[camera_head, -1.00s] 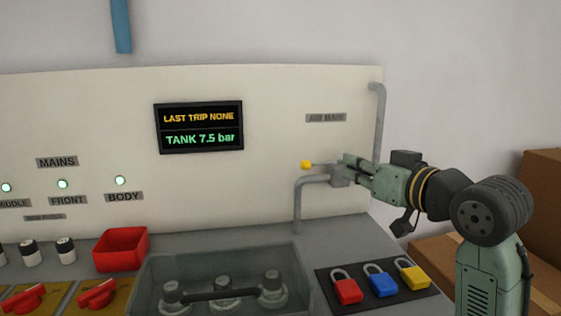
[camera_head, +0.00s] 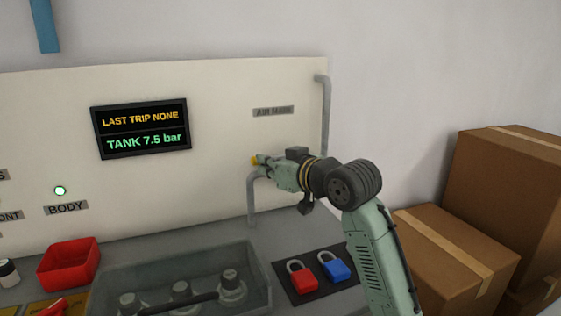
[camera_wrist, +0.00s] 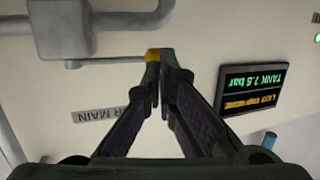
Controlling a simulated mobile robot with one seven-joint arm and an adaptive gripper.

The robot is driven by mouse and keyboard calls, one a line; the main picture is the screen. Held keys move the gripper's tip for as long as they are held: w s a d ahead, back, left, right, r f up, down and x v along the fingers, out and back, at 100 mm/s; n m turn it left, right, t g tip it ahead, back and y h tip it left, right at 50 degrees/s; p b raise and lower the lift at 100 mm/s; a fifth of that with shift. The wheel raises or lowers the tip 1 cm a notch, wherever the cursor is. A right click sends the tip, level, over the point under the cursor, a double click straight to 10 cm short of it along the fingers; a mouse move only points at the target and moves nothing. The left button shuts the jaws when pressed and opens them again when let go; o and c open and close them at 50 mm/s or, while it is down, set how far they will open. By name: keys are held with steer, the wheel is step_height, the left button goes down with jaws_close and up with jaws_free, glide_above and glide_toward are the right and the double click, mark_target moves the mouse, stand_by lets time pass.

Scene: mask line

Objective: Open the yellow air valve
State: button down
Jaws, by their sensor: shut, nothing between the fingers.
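The air valve's lever has a yellow tip (camera_head: 254,160) and sits in front of the cream panel under the AIR MAIN label. In the wrist view the yellow tip (camera_wrist: 152,55) ends a thin grey lever (camera_wrist: 105,62) that runs sideways from the grey valve body (camera_wrist: 62,30). My gripper (camera_head: 262,165) is at the tip end of the lever, and the arm hides most of the lever in the head view. In the wrist view my gripper's fingertips (camera_wrist: 161,60) meet, with the yellow tip right at them. I cannot tell whether they touch it.
Grey pipe (camera_head: 252,205) runs below the valve, and another rises at the panel's right edge. A display (camera_head: 140,128) reads TANK 7.5 bar. Red and blue padlocks (camera_head: 333,266) lie on a dark mat below. Cardboard boxes (camera_head: 460,250) stand at the right.

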mark_target(255, 160)
steer(key=shift+w+a+f, duration=0.15)
steer(key=shift+w+a, duration=0.2)
steer(key=shift+w, duration=0.2)
steer(key=shift+x, duration=0.85)
steer(key=shift+a+r, duration=0.15)
steer(key=shift+r, duration=0.05)
